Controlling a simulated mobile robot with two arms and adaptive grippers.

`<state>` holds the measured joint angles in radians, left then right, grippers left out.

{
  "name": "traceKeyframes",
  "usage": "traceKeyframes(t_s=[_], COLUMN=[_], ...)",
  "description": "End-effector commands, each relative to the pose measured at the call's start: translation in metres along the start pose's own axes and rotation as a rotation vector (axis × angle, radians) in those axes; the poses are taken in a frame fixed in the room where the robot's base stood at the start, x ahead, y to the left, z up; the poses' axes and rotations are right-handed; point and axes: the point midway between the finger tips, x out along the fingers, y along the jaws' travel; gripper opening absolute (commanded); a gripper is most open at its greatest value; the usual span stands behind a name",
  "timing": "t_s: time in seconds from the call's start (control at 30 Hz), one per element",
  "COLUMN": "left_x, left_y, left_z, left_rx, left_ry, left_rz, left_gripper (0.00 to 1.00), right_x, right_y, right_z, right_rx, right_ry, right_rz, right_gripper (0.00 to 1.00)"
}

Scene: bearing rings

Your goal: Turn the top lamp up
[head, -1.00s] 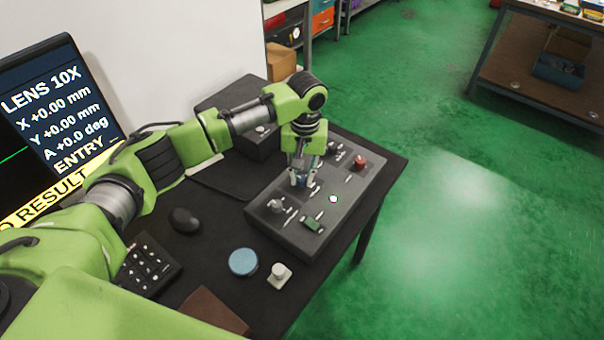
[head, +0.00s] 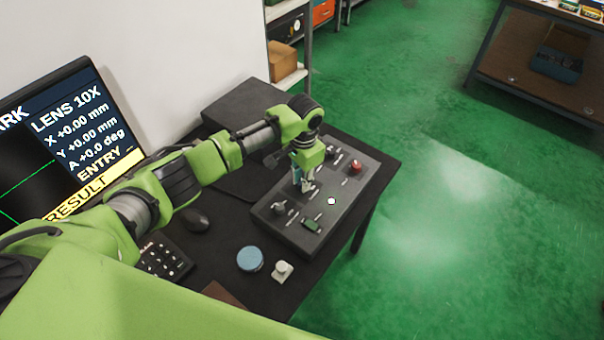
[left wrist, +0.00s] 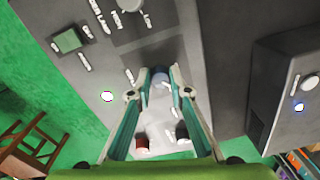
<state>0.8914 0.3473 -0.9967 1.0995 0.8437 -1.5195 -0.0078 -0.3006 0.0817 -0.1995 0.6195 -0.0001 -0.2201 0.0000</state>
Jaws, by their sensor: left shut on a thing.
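The dark grey control box (head: 345,203) stands on the black table and carries several knobs, switches and small white labels. My left gripper (head: 306,187) points down at the middle of its top face. In the left wrist view, my left gripper (left wrist: 160,78) is shut on a small grey-blue knob (left wrist: 160,76) between its fingertips. The fingers hide most of this knob in the head view. I cannot read the label beside it, nor tell how far the knob is turned. My right gripper is not in view.
On the box are a red button (head: 355,166), a green switch (head: 312,226), a lit white lamp (head: 331,201) and a grey knob (head: 279,208). A blue disc (head: 250,259), a pale knobbed block (head: 282,271), a mouse (head: 195,219) and a keypad (head: 164,260) lie nearby. The monitor (head: 75,140) stands left.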

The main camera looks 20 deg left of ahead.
Motion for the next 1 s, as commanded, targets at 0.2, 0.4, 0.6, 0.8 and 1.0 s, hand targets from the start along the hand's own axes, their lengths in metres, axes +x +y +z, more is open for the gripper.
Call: traceKeyframes(t_s=[0.2,0.4,0.6,0.8,1.0], left_x=[-0.002,-0.001,-0.001,0.000,0.000], left_y=[0.000,0.000,-0.001,-0.002,-0.002], left_z=[0.000,0.000,0.000,0.000,-0.001], left_rx=[0.206,0.396,0.586,0.771,0.930], left_ry=[0.007,0.015,0.022,0.029,0.035], left_rz=[0.001,0.001,0.001,0.000,0.000], left_gripper=[0.00,0.00,0.00,0.00,0.00], right_x=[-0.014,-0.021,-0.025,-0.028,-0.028], right_y=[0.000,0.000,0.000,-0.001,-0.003], right_z=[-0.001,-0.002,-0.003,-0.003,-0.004], right_rx=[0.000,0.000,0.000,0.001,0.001], right_ry=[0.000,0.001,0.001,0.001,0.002], right_rz=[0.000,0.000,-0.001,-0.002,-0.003], right_gripper=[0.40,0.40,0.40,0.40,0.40])
